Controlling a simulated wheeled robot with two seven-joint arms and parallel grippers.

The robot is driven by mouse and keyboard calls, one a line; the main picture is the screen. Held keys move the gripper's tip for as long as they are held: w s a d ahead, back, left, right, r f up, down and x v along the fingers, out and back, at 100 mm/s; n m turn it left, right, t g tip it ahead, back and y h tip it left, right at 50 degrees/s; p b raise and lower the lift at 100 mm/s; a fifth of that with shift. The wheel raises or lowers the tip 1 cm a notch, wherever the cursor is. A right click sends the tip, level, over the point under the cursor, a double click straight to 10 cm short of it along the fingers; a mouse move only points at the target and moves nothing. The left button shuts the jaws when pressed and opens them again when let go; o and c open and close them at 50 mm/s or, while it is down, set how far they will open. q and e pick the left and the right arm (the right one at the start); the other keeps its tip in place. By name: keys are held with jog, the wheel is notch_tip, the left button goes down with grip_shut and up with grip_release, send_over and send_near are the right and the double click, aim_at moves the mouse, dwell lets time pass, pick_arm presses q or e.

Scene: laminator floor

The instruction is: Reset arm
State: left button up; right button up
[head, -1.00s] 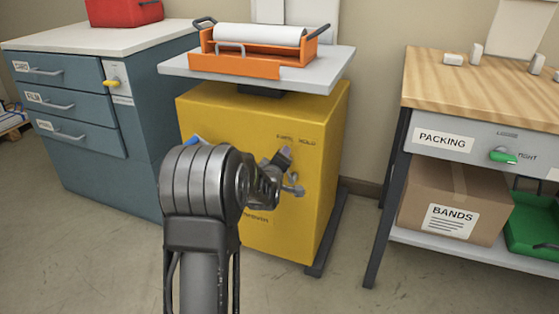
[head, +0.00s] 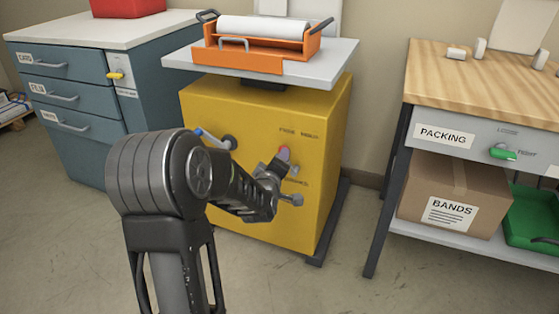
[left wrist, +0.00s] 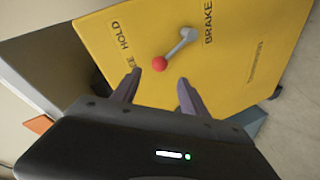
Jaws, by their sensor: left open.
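The yellow cabinet (head: 300,110) stands in the middle of the head view. A lever on its face shows in the left wrist view, with a red ball knob (left wrist: 159,64) and a grey arm (left wrist: 176,48) running up and right to its pivot. The knob is on the side of the HOLD lettering, the pivot near BRAKE. In the head view the knob (head: 284,153) is partly hidden by my gripper. My left gripper (left wrist: 159,79) is open, with the knob just ahead of the gap between its fingertips. I cannot tell whether they touch. My right gripper is out of view.
Another lever with a blue handle (head: 208,137) is on the cabinet's upper left. An orange laminator (head: 265,65) sits on the grey top. A blue drawer unit (head: 75,150) stands left, a wooden-topped packing bench (head: 470,85) right. Floor in front is clear.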

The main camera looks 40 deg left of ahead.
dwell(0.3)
pick_arm(q)
jog(key=s+d+f+m+g+h, duration=0.25)
jog(key=d+f+m, duration=0.35)
jog(key=d+f, duration=0.4)
jog(key=s+d+f+m+g+h, duration=0.15)
jog(key=d+f+m+h, duration=0.3)
jog(key=d+f, duration=0.65)
jog(key=s+d+f+m+g+h, duration=0.2)
jog(key=s+d+f+m+g, duration=0.15)
jog(key=s+d+f, duration=0.6)
jog(key=s+d+f+m+g+h, duration=0.3)
jog(key=s+d+f, duration=0.4)
jog(key=s+d, duration=0.55)
notch_tip(320, 180, up, 35)
jog(key=s+d+g+p, duration=0.1)
jog(key=p, duration=3.3)
jog(key=shift+s+d+f+n+g, duration=0.15)
jog(key=shift+s+n+g, duration=0.1)
jog(key=shift+n+g, duration=0.1)
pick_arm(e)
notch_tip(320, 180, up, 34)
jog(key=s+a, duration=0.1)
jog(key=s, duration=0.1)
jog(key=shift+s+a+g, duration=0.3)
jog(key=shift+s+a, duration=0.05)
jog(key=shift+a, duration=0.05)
